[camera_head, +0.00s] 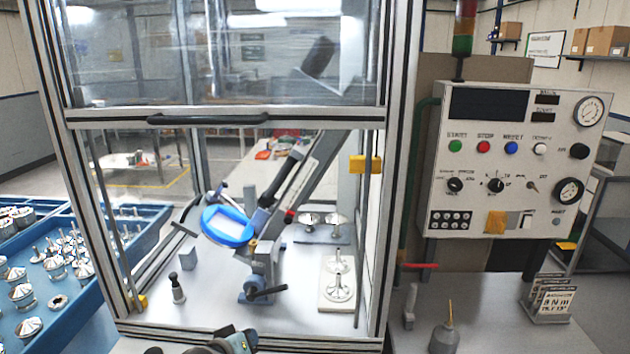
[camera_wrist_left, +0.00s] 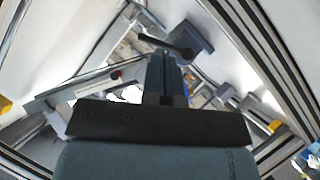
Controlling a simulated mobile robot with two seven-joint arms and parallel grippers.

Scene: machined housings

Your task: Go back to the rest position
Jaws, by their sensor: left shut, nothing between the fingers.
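My left gripper (camera_wrist_left: 168,92) is seen end-on in the left wrist view, its fingers together with nothing between them. Beyond them are a fixture with a dark lever handle and the light frame of the cabinet. In the head view, part of my left arm (camera_head: 228,343) shows at the bottom edge, in front of the cabinet's sill; its fingertips are hard to make out there. My right gripper is in neither view.
The framed cabinet (camera_head: 251,337) has its clear door (camera_head: 120,70) raised. Inside are a clamp fixture (camera_head: 262,262), a blue-rimmed device (camera_head: 231,240) and a pale plate (camera_head: 327,299) with metal parts. A blue tray (camera_head: 85,318) is left, the control panel (camera_head: 515,160) right.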

